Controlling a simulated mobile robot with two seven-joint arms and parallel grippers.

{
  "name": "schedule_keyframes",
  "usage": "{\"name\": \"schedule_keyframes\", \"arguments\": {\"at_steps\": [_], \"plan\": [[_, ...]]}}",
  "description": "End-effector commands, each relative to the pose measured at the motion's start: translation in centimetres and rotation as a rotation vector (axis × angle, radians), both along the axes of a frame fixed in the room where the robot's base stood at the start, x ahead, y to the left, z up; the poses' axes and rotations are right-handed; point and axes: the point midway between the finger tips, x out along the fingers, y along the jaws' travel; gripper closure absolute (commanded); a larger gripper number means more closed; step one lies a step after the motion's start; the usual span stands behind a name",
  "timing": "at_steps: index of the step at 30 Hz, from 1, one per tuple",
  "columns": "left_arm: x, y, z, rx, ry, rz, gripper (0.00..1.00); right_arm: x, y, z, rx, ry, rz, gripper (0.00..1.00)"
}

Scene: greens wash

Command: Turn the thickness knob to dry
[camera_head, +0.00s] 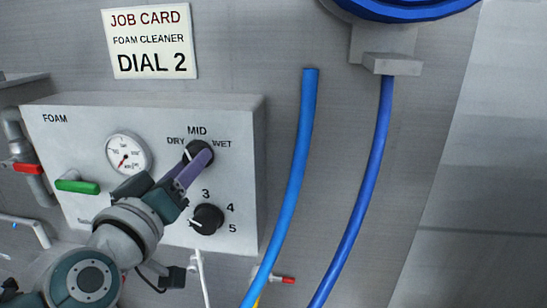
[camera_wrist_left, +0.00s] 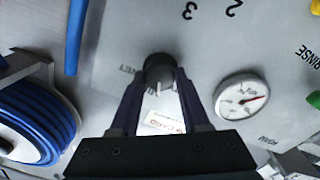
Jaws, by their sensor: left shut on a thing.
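The thickness knob (camera_head: 199,151) is a round black knob on the grey foam panel (camera_head: 240,125), with DRY at its left, MID above and WET at its right. It also shows in the left wrist view (camera_wrist_left: 158,70), with its white pointer mark facing down toward the gripper there. That view is upside down relative to the panel, so the mark faces roughly the MID side; its exact setting is unclear. My left gripper (camera_head: 203,158) is shut on this knob, one finger on each side in the wrist view (camera_wrist_left: 158,85). My right gripper is out of view.
A second black knob (camera_head: 207,219) with numbers sits just below. A round gauge (camera_head: 128,154) is to the left, with green (camera_head: 77,186) and red (camera_head: 27,168) valve handles beyond. A job card (camera_head: 150,41) hangs above. A blue hose (camera_head: 299,150) hangs right of the panel.

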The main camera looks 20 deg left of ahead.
Motion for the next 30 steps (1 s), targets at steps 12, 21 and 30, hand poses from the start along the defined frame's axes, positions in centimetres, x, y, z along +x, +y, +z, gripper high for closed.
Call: {"name": "schedule_keyframes", "arguments": {"at_steps": [12,21,30], "plan": [[0.0,0.0,-0.1,-0.376,-0.090,0.000,1.00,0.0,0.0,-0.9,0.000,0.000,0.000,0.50],[0.0,-0.1,-0.1,-0.574,-0.139,0.001,1.00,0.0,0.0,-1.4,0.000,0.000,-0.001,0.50],[0.0,0.0,0.0,-0.670,-0.162,0.001,1.00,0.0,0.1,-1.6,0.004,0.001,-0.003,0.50]]}}
